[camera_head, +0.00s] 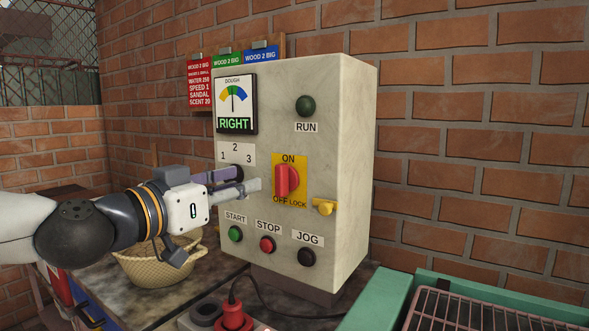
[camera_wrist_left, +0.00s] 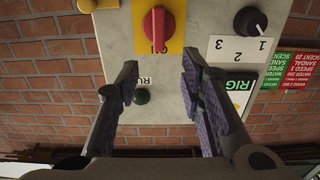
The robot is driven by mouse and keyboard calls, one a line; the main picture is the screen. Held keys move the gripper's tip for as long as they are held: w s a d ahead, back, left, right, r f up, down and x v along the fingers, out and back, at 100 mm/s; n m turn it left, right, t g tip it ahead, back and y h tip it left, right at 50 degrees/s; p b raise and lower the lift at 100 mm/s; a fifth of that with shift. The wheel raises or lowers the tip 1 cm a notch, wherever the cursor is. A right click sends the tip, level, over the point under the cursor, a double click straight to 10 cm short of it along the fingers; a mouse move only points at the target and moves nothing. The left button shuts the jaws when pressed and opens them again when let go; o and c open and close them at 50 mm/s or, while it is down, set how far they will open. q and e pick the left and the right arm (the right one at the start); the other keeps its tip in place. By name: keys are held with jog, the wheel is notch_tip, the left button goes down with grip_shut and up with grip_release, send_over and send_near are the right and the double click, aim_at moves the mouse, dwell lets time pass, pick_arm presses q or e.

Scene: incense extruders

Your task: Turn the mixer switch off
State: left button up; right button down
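The mixer switch, a red rotary handle (camera_head: 286,181), sits on a yellow plate (camera_head: 304,161) marked ON above and OFF below, on the pale control box (camera_head: 345,150). Its handle stands upright, its end towards ON. My left gripper (camera_head: 250,180) reaches in from the left, in front of the box, with its fingertips just left of the switch. In the left wrist view, which is upside down, its fingers (camera_wrist_left: 158,68) are spread with nothing between them, and the red handle (camera_wrist_left: 157,27) lies beyond the tips. I see no contact with it. My right gripper is out of view.
A black speed knob (camera_wrist_left: 251,21) is close to my left fingers. A yellow lock tab (camera_head: 325,207) juts out right of the switch. START (camera_head: 235,233), STOP (camera_head: 267,244) and JOG (camera_head: 306,257) buttons are below. A basket (camera_head: 158,265) stands under my arm.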

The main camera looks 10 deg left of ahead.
aim_at(277, 172)
pick_arm(q)
jog(key=x, duration=1)
jog(key=shift+w+d, duration=0.2)
jog(key=shift+w, duration=0.1)
grip_shut()
